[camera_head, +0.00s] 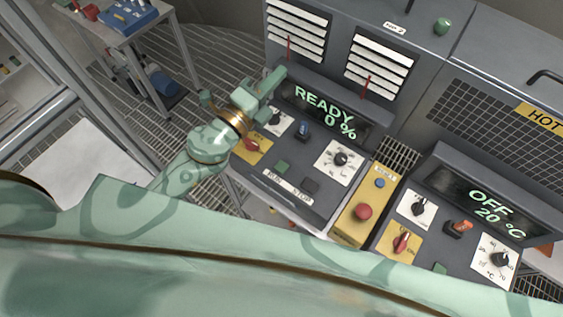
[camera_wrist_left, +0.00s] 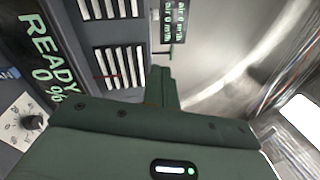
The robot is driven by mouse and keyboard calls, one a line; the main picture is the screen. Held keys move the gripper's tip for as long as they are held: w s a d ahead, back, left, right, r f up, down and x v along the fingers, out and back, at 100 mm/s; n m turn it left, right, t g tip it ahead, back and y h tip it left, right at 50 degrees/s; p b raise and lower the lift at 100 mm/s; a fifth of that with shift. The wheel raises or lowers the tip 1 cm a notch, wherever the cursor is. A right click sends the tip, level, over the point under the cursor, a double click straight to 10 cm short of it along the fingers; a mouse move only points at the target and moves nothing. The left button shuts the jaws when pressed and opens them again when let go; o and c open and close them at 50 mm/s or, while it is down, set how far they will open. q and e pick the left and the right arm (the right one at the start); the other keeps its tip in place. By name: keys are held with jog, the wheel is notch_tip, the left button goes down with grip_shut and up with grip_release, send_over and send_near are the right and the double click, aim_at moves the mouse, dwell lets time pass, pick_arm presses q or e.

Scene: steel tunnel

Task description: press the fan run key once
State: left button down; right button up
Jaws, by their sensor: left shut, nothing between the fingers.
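The fan panel has a display (camera_head: 325,112) reading READY 0 %. Near its front edge sit a small green key (camera_head: 282,167) beside the RUN label and a dark key (camera_head: 311,186) by the STOP label. My left gripper (camera_head: 277,77) is shut and empty, at the upper left corner of the display, apart from the keys. In the left wrist view its shut fingers (camera_wrist_left: 162,85) point toward the tunnel wall, with the display (camera_wrist_left: 45,60) at the left. The keys are not visible in that view. My right gripper is not in view.
The fan panel also carries a dial (camera_head: 340,159), a blue switch (camera_head: 303,130) and a red knob on yellow (camera_head: 251,145). A yellow box with a red button (camera_head: 363,212) stands right of it. Another panel's display (camera_head: 490,207) reads OFF 20 °C.

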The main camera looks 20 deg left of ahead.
pick_arm(q)
jog(key=d+f+m+g+h, duration=0.2)
jog(key=d+m+g+h, duration=0.15)
jog(key=m, duration=0.25)
jog(key=m+g+h, duration=0.1)
jog(key=m+g, duration=0.5)
send_over(289, 166)
jog(key=d, duration=0.2)
notch_tip(289, 166, down, 8)
jog(key=s+a+f+m+g+y, duration=0.1)
jog(key=a+f+m+g+y, duration=0.2)
jog(key=a+f+g, duration=0.2)
notch_tip(289, 166, down, 4)
jog(key=shift+r, duration=0.1)
jog(key=shift+s+a+y, duration=0.1)
jog(key=shift+y, duration=0.15)
notch_tip(289, 166, down, 8)
jog(key=b, duration=0.7)
jog(key=shift+r, duration=0.2)
jog(key=shift+f+b, duration=0.55)
jog(key=shift+f, duration=0.05)
jog(key=shift+f, duration=0.1)
jog(key=shift+f, duration=0.3)
